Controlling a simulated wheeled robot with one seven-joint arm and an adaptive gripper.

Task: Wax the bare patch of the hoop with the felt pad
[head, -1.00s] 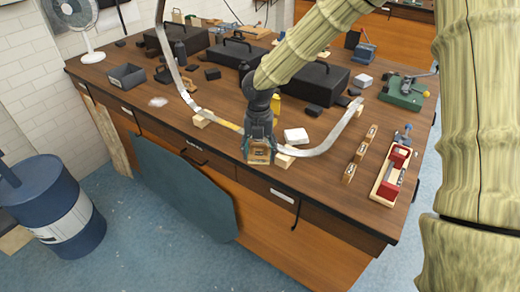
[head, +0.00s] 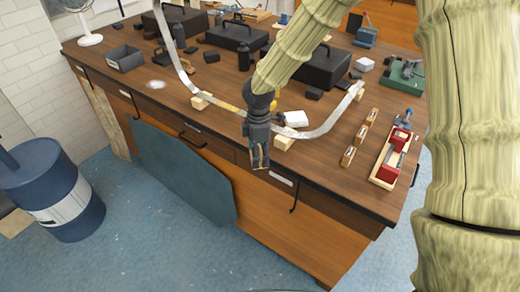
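The hoop is a pale curved band (head: 325,122) lying in a wide U on the workbench, raised on small wooden blocks. A yellowish stretch, which looks like the bare patch (head: 228,107), shows left of my arm. My gripper (head: 260,157) points down in front of the bench's near edge, to the right of and lower in the picture than that patch. Its dark fingers are around the felt pad (head: 260,167), of which only a thin tan edge shows at the fingertips. The pad is apart from the patch. My wrist hides part of the hoop.
Small wooden blocks (head: 348,156) and a red vise-like tool (head: 390,155) stand at the right. A white block (head: 296,118) is beside the hoop. Dark cases (head: 318,68) are behind it. A blue barrel (head: 55,195) and a leaning grey-blue panel (head: 180,170) stand before the bench.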

